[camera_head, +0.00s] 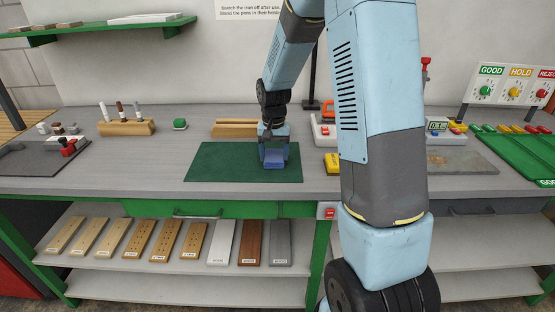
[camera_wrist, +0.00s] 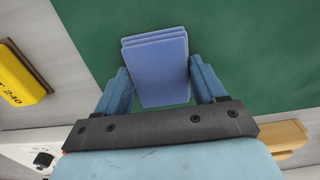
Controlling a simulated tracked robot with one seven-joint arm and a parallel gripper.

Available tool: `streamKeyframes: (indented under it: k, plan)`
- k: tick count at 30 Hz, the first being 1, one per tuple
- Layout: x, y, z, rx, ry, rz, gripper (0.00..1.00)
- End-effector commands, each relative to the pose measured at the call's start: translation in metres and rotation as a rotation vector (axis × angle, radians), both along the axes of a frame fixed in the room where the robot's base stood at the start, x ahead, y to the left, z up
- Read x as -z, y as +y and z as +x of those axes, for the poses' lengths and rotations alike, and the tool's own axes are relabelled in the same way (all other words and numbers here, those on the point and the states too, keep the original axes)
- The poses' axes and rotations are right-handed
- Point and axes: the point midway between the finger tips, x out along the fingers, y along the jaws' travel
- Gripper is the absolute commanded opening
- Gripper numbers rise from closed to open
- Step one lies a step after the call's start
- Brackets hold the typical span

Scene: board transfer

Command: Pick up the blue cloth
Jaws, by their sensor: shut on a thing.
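The blue cloth (camera_wrist: 157,70) is a folded, layered blue pad between the two fingers of my gripper (camera_wrist: 162,88) in the wrist view. My gripper is shut on it, with a finger at each side. In the head view my gripper (camera_head: 274,158) points down over the green mat (camera_head: 222,160), and the blue cloth (camera_head: 274,155) shows between its fingers. I cannot tell whether the cloth touches the mat.
A yellow block (camera_head: 332,163) lies at the mat's right edge. A wooden block (camera_head: 234,128) stands behind the mat. The mat's left part is clear.

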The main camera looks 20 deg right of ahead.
Motion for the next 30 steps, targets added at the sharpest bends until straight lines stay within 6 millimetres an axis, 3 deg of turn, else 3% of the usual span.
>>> streamKeyframes:
  k: [5,14,20,30]
  plan:
    - [0.000,0.000,0.000,0.000,0.000,0.000,0.35]
    - [-0.007,0.000,0.000,0.000,-0.001,0.000,0.35]
    - [-0.036,0.001,-0.002,0.000,-0.002,0.000,0.35]
    - [-0.092,0.001,-0.051,-0.001,-0.004,0.000,0.35]
